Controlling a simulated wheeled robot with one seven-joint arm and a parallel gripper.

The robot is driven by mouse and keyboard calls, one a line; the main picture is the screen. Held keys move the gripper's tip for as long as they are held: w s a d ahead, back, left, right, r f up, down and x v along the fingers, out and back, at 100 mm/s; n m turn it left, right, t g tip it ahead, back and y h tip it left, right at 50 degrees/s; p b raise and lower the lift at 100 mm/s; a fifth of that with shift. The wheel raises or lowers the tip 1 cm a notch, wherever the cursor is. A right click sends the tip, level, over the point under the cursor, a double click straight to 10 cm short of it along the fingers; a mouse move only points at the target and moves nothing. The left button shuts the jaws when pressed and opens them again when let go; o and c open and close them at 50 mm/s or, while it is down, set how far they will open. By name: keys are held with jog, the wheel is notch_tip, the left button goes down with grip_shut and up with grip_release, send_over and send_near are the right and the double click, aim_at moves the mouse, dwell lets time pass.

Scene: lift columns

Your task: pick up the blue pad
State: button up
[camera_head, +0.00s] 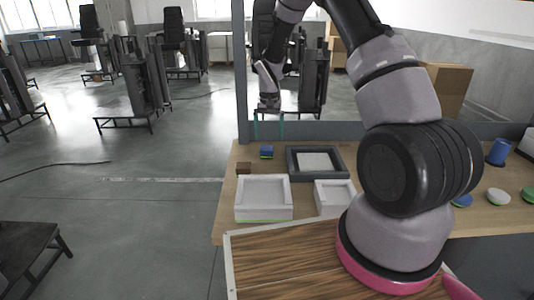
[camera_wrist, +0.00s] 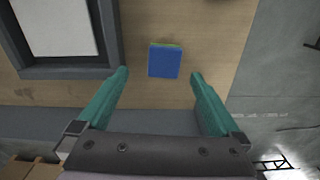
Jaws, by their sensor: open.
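The blue pad (camera_head: 266,150) lies flat near the back left of the wooden table. In the wrist view the blue pad (camera_wrist: 164,62) is a small rectangle with a green strip along its upper edge. My gripper (camera_head: 269,135) hangs over the table's back edge, close to the pad. In the wrist view my gripper (camera_wrist: 159,75) is open with two teal fingers spread. The pad shows between the fingertips and slightly beyond them, with clear space on both sides. Nothing is held.
A dark-framed tray (camera_head: 290,163) with a pale inside stands right of the pad. A brown block (camera_head: 243,168), a white box (camera_head: 263,212) and a smaller white box (camera_head: 334,206) are nearer. A blue cup (camera_head: 499,152) and round pads (camera_head: 497,195) are at right.

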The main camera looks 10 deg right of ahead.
aim_at(267, 148)
jog(key=f, duration=0.7)
jog(key=shift+w+a+f, duration=0.25)
jog(key=shift+a, duration=0.05)
jog(key=c, duration=1.4)
